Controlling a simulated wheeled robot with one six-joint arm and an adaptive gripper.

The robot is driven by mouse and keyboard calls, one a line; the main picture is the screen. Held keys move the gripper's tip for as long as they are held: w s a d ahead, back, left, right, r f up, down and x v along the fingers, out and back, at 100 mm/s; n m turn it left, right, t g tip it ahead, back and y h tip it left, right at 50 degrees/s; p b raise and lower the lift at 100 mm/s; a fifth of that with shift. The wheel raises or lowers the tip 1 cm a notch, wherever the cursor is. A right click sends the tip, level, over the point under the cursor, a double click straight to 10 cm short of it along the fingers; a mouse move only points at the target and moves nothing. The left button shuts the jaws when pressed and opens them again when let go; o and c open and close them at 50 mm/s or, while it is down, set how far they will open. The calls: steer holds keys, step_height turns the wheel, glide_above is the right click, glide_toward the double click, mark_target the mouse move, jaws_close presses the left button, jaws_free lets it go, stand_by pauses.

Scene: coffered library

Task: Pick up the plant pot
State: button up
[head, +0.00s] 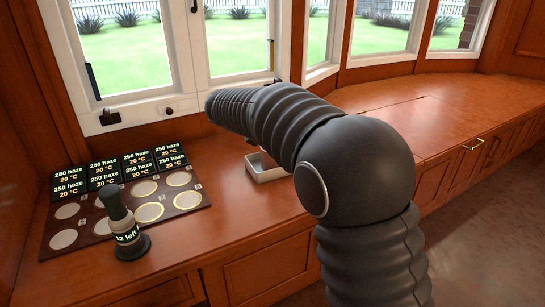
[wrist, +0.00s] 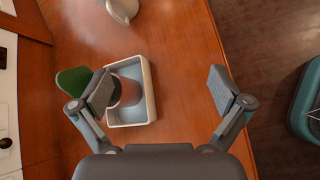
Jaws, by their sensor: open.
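In the wrist view, a reddish-pink pot (wrist: 128,92) sits inside a pale tray (wrist: 151,98) with a blue-grey floor. The left finger covers part of the pot. A green leaf-like shape (wrist: 72,80) shows to the left of that finger; whether it joins the pot is hidden. My gripper (wrist: 162,88) is open and empty, its fingers wide apart. The pot lies by the left finger, off to the left of the middle of the gap. In the head view, my arm hides the pot, and only part of the tray (head: 268,174) shows.
A dark panel of labels and discs (head: 112,228) lies on the wooden counter (head: 225,232), with a black-topped upright device (head: 126,238) at its front. A pale rounded object (wrist: 122,9) shows at the wrist view's top, a teal object (wrist: 308,104) at its right. The counter's right stretch (head: 440,100) is clear.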

steer(key=w+a+f+n+t+h, duration=0.1)
steer(key=w+a+f+n, duration=0.2)
steer(key=a, duration=0.4)
steer(key=w+a+f+n+t+h, duration=0.1)
steer(key=w+a+f+n+t, duration=0.15)
steer(key=a, duration=0.45)
steer(key=shift+n+g, duration=0.25)
steer(key=x, duration=0.2)
steer(key=b+x, duration=0.1)
steer(key=x, duration=0.5)
steer(key=shift+w+f, duration=0.15)
steer(key=shift+f, duration=0.3)
steer(key=shift+b+x, duration=0.35)
steer(key=shift+x, duration=2.25)
steer(key=shift+w+r, duration=0.1)
steer(key=shift+r, duration=0.1)
steer(key=c, duration=1.6)
